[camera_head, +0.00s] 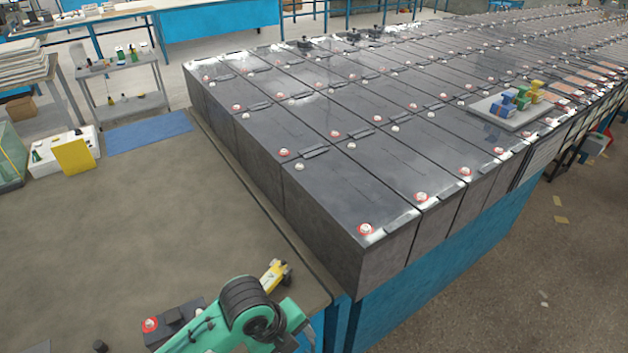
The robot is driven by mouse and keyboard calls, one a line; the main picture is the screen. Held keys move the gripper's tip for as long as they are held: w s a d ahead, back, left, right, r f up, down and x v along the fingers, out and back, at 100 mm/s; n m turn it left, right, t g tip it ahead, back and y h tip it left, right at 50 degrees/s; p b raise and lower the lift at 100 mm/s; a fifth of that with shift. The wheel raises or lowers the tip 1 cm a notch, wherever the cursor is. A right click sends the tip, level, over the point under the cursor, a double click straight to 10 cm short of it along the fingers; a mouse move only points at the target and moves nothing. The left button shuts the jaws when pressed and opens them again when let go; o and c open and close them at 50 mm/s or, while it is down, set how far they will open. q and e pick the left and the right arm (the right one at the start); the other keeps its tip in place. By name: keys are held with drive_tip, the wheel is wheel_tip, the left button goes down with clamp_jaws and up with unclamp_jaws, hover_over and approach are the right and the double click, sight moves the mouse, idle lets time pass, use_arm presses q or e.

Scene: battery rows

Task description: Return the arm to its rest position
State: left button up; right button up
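The rows of dark grey batteries (345,185) fill the middle and right of the view. They have red and white round terminals on top and stand in closely packed rows on a blue base (440,285).
Multicoloured blocks (518,98) sit on a plate atop the batteries. The brown surface (110,230) is largely clear.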

use_arm(q)
drive_tip(key=s+a+f+n+t+y, duration=0.15)
drive_tip(key=s+a+n, duration=0.35)
drive_tip(key=a+n, duration=0.6)
drive_tip(key=s+a+f+n+t+y, duration=0.1)
drive_tip(key=s+a+f+n+y, duration=0.15)
drive_tip(key=s+a+n, duration=0.85)
drive_tip(key=w+d+f+n+g, duration=0.1)
drive_tip(key=w+d+f+n, duration=0.1)
drive_tip(key=f, duration=1.4)
drive_tip(key=w+d+f+n, duration=0.1)
drive_tip(key=w+f+n, duration=0.15)
drive_tip(key=f, duration=1.25)
drive_tip(key=s+a+f+g, duration=0.1)
drive_tip(key=s+a+f, duration=0.2)
drive_tip(key=s+f, duration=1.5)
drive_tip(key=shift+f, duration=0.85)
drive_tip(key=shift+s+a+f+m, duration=0.15)
drive_tip(key=shift+s+f+m, duration=0.1)
drive_tip(key=shift+s, duration=0.3)
drive_tip(key=shift+c, duration=0.5)
